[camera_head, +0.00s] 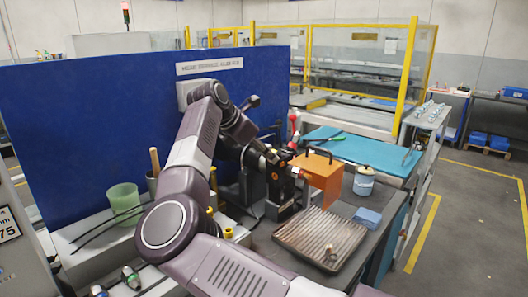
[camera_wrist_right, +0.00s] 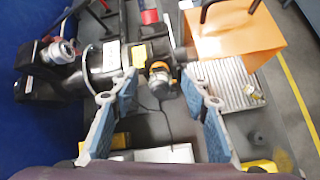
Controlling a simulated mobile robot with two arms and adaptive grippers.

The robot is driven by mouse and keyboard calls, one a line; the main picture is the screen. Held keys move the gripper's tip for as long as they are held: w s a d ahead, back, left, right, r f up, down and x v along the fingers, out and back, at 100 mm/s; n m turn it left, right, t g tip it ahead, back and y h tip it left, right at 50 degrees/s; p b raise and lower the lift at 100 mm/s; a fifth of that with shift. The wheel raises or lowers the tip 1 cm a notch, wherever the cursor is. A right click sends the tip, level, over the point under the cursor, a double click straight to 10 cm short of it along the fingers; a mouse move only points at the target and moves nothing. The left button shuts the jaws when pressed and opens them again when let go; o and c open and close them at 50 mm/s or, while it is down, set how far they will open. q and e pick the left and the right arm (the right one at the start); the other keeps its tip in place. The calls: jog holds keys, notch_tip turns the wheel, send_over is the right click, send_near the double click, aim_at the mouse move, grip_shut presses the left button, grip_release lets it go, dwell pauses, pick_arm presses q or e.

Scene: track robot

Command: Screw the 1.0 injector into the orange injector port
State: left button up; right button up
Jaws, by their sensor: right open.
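My right gripper (camera_wrist_right: 160,74) is open, with its two blue-grey fingers apart in the wrist view. A round metallic fitting with an orange ring (camera_wrist_right: 160,83) shows between and below the fingertips; it looks like the orange injector port, and I see no clear contact. In the head view the black fixture with orange parts (camera_head: 275,172) stands beside the orange box (camera_head: 322,178), but my arm partly covers this area and the fingers are not clear there. I cannot make out the 1.0 injector for certain. My left gripper is not in view.
A grooved tray (camera_head: 302,237) holds a small pale item (camera_head: 330,254). A white and blue jar (camera_head: 364,181) and a blue block (camera_head: 367,217) stand to its right. A blue panel (camera_head: 80,130) rises behind. A green cup (camera_head: 123,201) stands at left.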

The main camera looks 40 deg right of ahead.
jog(key=v, duration=1.2)
